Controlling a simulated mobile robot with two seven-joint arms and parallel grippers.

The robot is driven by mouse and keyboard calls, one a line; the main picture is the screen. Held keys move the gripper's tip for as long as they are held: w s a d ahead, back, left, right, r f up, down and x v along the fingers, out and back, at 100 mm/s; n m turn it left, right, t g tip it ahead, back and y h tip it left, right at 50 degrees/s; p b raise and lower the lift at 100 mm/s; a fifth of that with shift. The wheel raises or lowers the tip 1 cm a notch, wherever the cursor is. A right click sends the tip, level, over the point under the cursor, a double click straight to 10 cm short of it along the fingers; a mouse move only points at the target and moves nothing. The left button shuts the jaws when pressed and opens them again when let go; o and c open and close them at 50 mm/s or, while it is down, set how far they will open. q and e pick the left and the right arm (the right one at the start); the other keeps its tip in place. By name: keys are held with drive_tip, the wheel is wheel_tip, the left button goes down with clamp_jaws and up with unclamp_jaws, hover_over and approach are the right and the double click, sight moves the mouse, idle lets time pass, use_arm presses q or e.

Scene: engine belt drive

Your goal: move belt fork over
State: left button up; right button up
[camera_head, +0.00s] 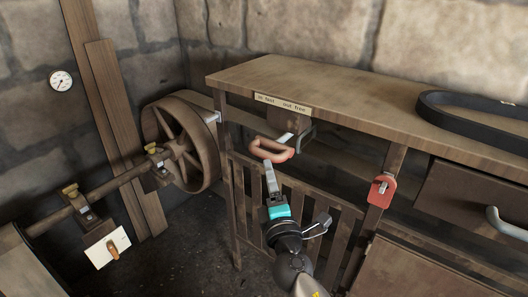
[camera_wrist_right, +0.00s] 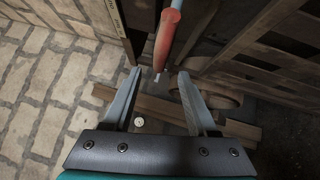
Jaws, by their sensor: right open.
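The belt fork's red handle (camera_head: 272,150) sticks out from under the bench top, below a label strip (camera_head: 282,103) that seems to read "in fast, out free". In the right wrist view the red handle (camera_wrist_right: 167,38) is a bar ahead of the fingers, its end close to the gap between the fingertips. My right gripper (camera_head: 270,170) is just below and in front of the handle in the head view. In the wrist view the gripper (camera_wrist_right: 160,78) is open with nothing between its fingers. The fork's far end is hidden. My left gripper is out of view.
A large spoked pulley (camera_head: 182,145) on a shaft (camera_head: 120,180) stands at the left. A black belt (camera_head: 470,102) lies on the bench top (camera_head: 340,95). A slatted panel (camera_head: 310,215) is behind my right gripper.

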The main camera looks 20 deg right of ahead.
sight(264, 154)
drive_tip(key=w, duration=0.5)
drive_tip(key=w+r, duration=0.1)
drive_tip(key=w, duration=0.2)
drive_tip(key=shift+d, duration=0.4)
drive_tip(key=shift+c, duration=0.2)
clamp_jaws()
idle(0.8)
